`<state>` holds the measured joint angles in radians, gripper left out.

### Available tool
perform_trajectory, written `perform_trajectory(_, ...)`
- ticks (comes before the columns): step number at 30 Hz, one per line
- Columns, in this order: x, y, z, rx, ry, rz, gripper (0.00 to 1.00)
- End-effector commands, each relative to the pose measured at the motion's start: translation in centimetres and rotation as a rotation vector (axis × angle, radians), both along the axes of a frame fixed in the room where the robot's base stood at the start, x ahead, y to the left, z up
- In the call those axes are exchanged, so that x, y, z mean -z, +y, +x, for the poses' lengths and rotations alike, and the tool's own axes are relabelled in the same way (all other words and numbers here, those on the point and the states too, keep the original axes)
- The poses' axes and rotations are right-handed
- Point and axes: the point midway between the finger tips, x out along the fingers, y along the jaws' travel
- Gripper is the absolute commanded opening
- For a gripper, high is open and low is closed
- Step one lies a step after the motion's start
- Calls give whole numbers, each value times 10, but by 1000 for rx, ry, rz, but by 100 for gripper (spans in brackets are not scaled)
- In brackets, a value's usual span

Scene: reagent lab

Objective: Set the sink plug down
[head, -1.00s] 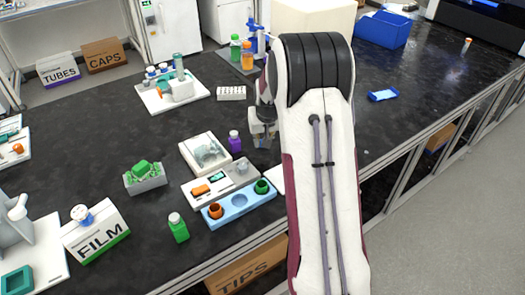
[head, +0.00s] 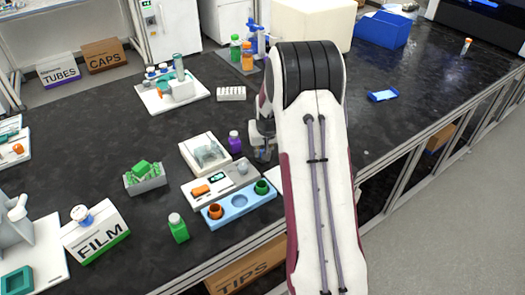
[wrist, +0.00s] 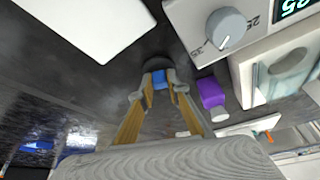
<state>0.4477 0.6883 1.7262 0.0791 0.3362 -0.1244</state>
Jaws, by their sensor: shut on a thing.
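My gripper (wrist: 161,92) shows in the wrist view with its two fingers closed on the sink plug. The plug has a blue grip part (wrist: 160,78) between the fingertips and a dark grey round part (wrist: 157,62) beyond them. It is over the dark bench top; whether it touches the bench is unclear. I cannot make out the plug there.
The purple bottle (wrist: 211,93) is close to the right of the fingers. A stirrer or hotplate with a grey knob (wrist: 226,27) stands beyond it. A white flat plate (wrist: 95,20) lies at upper left. A blue holder (head: 240,203) is at the bench's front. Bench right of my arm is mostly clear.

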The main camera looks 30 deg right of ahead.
Motion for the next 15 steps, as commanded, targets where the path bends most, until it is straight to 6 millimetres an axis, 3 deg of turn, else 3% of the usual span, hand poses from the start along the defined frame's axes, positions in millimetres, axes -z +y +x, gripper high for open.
perform_trajectory(11,2,0,0,0,0,0,0)
perform_trajectory(12,3,0,0,-1,0,0,21)
perform_trajectory(13,2,0,0,0,0,0,29)
perform_trajectory(15,2,0,0,0,0,0,33)
